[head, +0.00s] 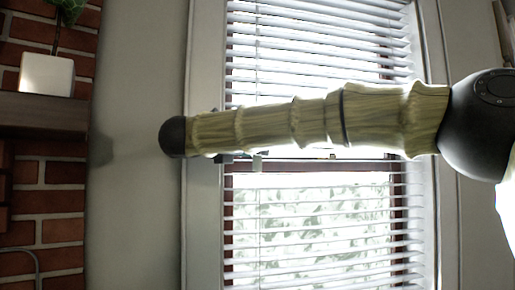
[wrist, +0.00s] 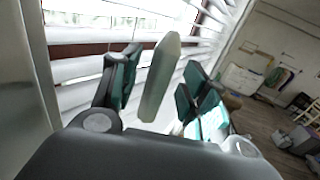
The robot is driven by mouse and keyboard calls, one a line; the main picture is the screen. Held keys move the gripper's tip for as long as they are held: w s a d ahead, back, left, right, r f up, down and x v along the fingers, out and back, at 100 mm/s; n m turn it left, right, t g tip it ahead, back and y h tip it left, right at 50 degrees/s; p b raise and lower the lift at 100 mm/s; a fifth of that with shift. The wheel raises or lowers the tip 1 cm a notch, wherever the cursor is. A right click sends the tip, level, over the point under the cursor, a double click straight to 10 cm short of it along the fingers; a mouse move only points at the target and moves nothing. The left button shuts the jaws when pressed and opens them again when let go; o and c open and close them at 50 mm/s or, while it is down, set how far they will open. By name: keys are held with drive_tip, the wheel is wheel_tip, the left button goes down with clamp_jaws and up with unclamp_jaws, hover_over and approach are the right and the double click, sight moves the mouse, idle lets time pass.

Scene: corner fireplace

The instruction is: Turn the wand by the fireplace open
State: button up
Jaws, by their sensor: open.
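The wand (wrist: 159,80) is a pale grey-green, flat-sided rod in the wrist view. It stands slightly tilted between the two teal-padded fingers of my gripper (wrist: 162,64). The fingers are open, with a visible gap on both sides of the wand. The wand's lower end is close to the gripper's palm. White blinds (head: 320,215) hang in the window behind it. In the head view my arm crosses in front of the window and hides most of the gripper. I cannot clearly make out the wand there.
A brick fireplace wall (head: 60,200) with a dark mantel (head: 40,113) and a white plant pot (head: 46,75) is at the left. The window frame (head: 203,225) is close to my arm. The wrist view shows open floor (wrist: 262,125) at the right.

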drive_tip(key=v, duration=1)
